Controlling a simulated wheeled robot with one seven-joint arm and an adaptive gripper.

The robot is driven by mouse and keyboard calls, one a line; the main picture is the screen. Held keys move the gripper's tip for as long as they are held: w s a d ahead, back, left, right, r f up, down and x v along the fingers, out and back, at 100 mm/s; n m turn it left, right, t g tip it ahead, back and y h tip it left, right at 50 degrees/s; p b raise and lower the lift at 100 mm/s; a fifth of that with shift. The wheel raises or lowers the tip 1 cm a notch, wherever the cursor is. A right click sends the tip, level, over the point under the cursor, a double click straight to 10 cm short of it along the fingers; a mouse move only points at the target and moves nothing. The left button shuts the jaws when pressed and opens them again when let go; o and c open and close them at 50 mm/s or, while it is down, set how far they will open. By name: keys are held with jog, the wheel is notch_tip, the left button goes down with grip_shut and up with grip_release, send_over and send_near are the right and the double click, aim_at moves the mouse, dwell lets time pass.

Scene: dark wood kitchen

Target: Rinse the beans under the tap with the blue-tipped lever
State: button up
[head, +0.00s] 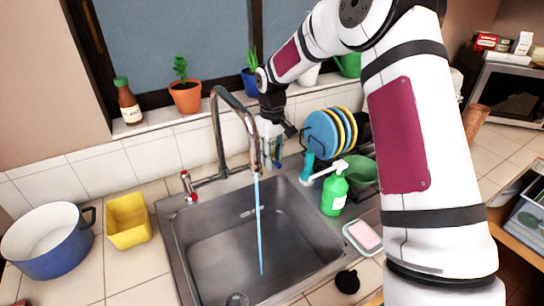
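The tap (221,135) stands behind the sink (215,250), and a thin blue stream of water (259,225) falls from its spout into the basin. A red-tipped lever (188,187) is at the tap's left. My gripper (270,150) points down just behind the spout end. Its fingers are small and partly hidden, so I cannot tell whether they are open or touch anything. I do not see any beans.
A blue pot (62,262) and a yellow container (128,222) stand left of the sink. A green soap bottle (334,194), a plate rack (322,135) and a soap dish (349,240) are at the right. Potted plants (186,97) line the sill. A black plug (347,281) lies in front.

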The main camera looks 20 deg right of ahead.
notch_tip(320, 180, up, 12)
dwell(0.6)
jog(key=shift+o, duration=0.4)
